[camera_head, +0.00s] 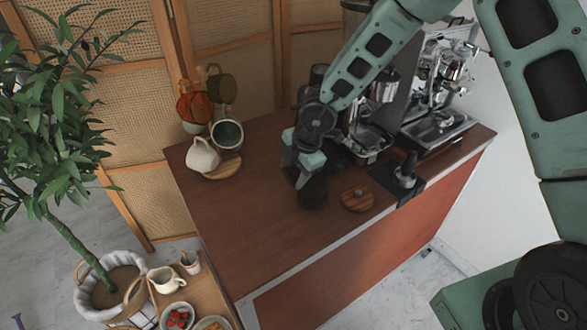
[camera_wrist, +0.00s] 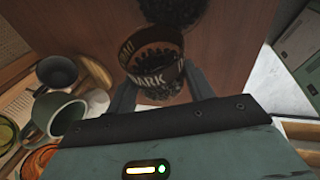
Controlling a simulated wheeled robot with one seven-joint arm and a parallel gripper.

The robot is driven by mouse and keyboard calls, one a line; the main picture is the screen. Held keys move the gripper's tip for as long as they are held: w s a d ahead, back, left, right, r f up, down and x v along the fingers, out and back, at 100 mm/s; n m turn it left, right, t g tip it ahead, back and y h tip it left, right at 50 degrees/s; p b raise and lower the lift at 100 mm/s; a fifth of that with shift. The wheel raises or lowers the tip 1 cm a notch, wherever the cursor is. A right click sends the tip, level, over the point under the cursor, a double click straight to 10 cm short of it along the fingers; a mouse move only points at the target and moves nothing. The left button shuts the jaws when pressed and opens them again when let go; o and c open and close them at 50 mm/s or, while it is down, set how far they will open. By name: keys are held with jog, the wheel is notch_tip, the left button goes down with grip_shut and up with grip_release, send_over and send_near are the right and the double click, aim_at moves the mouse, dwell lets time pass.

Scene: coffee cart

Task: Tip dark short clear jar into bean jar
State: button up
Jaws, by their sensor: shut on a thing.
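The short clear jar (camera_wrist: 152,72) has a dark band lettered "DARK" and dark beans inside. In the wrist view it sits between the two fingertips of my gripper (camera_wrist: 160,88), which is shut on it. Its open mouth faces the camera. Beyond it, at the top edge, a dark mass that looks like beans in the bean jar (camera_wrist: 172,10) is partly cut off. The two look apart. In the head view my gripper (camera_head: 308,178) is over the counter. A dark round shape (camera_head: 313,193) shows at its tip; I cannot tell which jar it is.
A round wooden lid (camera_head: 357,199) lies right of my gripper, near a tamper (camera_head: 406,172) on a dark mat. The espresso machine (camera_head: 437,115) stands behind. Mugs, including a cream one (camera_head: 203,155), stand at the left. The counter's left front (camera_head: 240,240) is clear.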

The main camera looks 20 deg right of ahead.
jog(key=shift+w+d+r+m+g+y+p, duration=0.2)
jog(key=shift+y+p, duration=0.45)
jog(key=shift+p, duration=1.6)
jog(key=shift+s+d+r+g+y+p, duration=0.1)
jog(key=shift+d+r+g+y+p, duration=0.45)
jog(key=shift+p, duration=1.7)
jog(key=shift+w+a+r+m+t+y+p, duration=0.15)
jog(key=shift+y+p, duration=0.65)
jog(key=shift+p, duration=1.45)
jog(key=shift+d, duration=0.1)
jog(key=shift+s+d+y, duration=0.1)
jog(key=shift+y, duration=0.2)
jog(key=shift+d+r+y, duration=0.1)
jog(key=shift+r+y, duration=0.1)
jog(key=shift+y, duration=0.1)
jog(key=shift+d, duration=0.1)
